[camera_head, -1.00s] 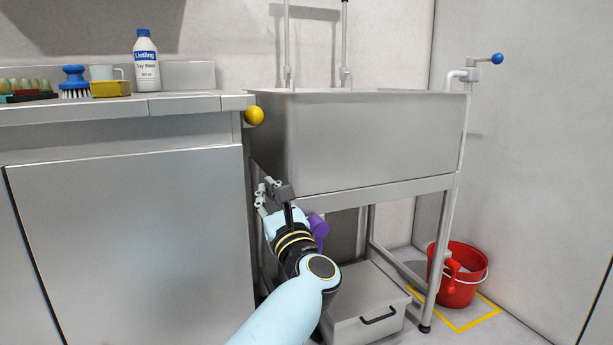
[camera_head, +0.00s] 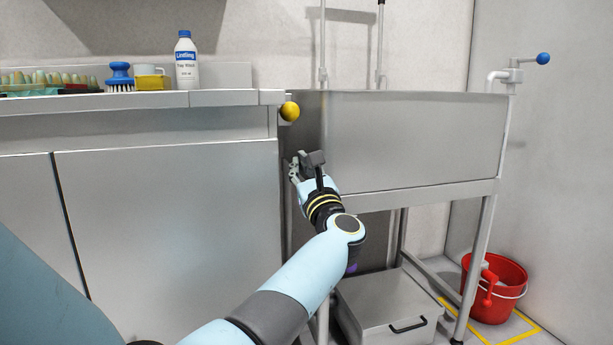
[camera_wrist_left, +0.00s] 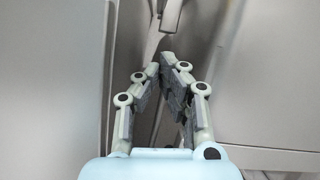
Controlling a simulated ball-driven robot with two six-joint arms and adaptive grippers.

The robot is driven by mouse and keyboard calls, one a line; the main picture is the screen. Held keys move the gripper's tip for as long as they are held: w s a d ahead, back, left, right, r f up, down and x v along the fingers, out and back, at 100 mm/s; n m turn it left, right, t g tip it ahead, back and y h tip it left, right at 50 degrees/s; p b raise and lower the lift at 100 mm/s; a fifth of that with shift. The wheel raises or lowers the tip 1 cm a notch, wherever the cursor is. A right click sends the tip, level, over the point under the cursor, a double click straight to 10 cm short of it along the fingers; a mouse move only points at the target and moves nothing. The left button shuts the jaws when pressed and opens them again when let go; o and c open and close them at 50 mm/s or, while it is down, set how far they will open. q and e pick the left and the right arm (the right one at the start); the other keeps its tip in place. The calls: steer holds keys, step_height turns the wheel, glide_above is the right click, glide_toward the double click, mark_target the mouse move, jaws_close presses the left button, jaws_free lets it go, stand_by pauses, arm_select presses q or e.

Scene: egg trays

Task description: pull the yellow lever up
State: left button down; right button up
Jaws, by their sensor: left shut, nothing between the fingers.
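The yellow lever's round knob (camera_head: 290,111) shows in the head view at the right end of the steel counter, beside the sink's left side. The rest of the lever is hidden or hard to make out there. My left gripper (camera_head: 302,163) is just below the knob, in front of the gap between cabinet and sink, and apart from the knob. In the left wrist view my left gripper (camera_wrist_left: 160,66) has its fingertips together with nothing between them. A grey bar (camera_wrist_left: 171,14) shows beyond the fingertips; I cannot tell whether it belongs to the lever. My right gripper is not in view.
The steel counter (camera_head: 230,97) and cabinet (camera_head: 170,215) stand close on the left, the steel sink (camera_head: 415,140) on the right. A bottle (camera_head: 186,62), a brush (camera_head: 120,78) and eggs stand on the counter. A red bucket (camera_head: 497,295) is on the floor.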

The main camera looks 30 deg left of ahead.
arm_select(q)
steer(key=w+a+r, duration=0.1)
steer(key=a+r, duration=0.2)
steer(key=r, duration=0.2)
steer(key=shift+w+r, duration=0.15)
steer(key=shift+w, duration=0.15)
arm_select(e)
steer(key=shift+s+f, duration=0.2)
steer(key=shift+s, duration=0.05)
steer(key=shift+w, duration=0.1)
